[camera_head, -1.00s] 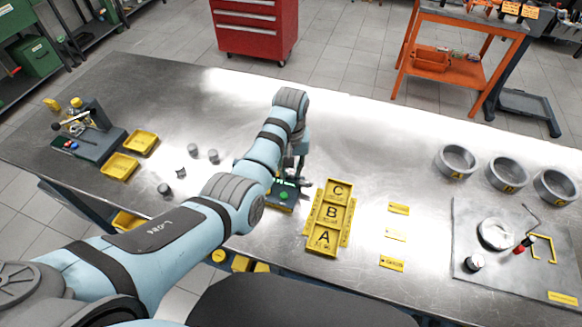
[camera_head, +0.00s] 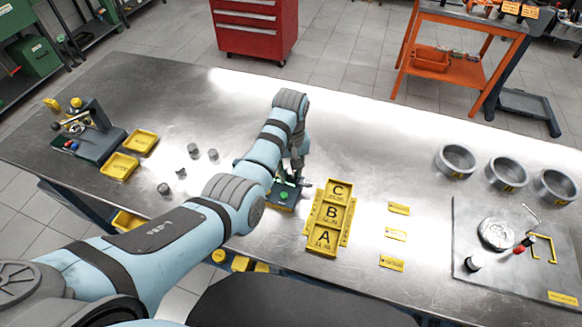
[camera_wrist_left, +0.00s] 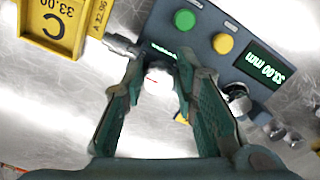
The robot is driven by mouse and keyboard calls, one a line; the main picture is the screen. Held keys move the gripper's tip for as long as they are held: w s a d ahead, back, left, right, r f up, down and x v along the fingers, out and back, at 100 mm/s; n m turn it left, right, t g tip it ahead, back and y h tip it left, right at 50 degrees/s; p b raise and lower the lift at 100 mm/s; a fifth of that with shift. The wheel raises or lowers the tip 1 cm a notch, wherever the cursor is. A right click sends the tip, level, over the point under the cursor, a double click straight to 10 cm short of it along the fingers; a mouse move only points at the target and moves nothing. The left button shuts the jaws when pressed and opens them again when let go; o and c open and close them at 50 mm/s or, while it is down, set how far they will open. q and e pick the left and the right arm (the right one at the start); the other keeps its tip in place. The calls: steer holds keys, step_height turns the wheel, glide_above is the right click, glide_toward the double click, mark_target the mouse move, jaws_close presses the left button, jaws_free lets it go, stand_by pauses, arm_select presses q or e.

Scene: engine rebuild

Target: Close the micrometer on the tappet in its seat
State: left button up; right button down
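The micrometer (camera_head: 282,197) is a dark block with a green and a yellow button. In the left wrist view the micrometer (camera_wrist_left: 207,22) has a lit display (camera_wrist_left: 266,64) reading 33.00 mm, upside down. A silver spindle (camera_wrist_left: 121,45) is at its left end. The tappet (camera_wrist_left: 158,82) is a bright round piece beside the block, with a small red mark. My left gripper (camera_wrist_left: 160,72) is over it, one finger on each side, spread. Contact with the tappet is hard to tell. In the head view the left gripper (camera_head: 291,177) hides the tappet. My right gripper is out of view.
A yellow tray (camera_head: 331,213) marked A, B and C stands right of the micrometer. Several grey cylinders (camera_head: 193,150) stand on the table to the left, near two yellow bins (camera_head: 120,166). Three grey rings (camera_head: 457,162) and a grey mat (camera_head: 470,220) are at the right.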

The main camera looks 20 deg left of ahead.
mark_target(290, 171)
arm_select(q)
steer(key=shift+o, duration=1.3)
steer(key=shift+w+r, duration=0.1)
steer(key=shift+r, duration=0.2)
step_height(290, 171, up, 7)
steer(key=shift+r, duration=0.1)
steer(key=shift+a, duration=0.1)
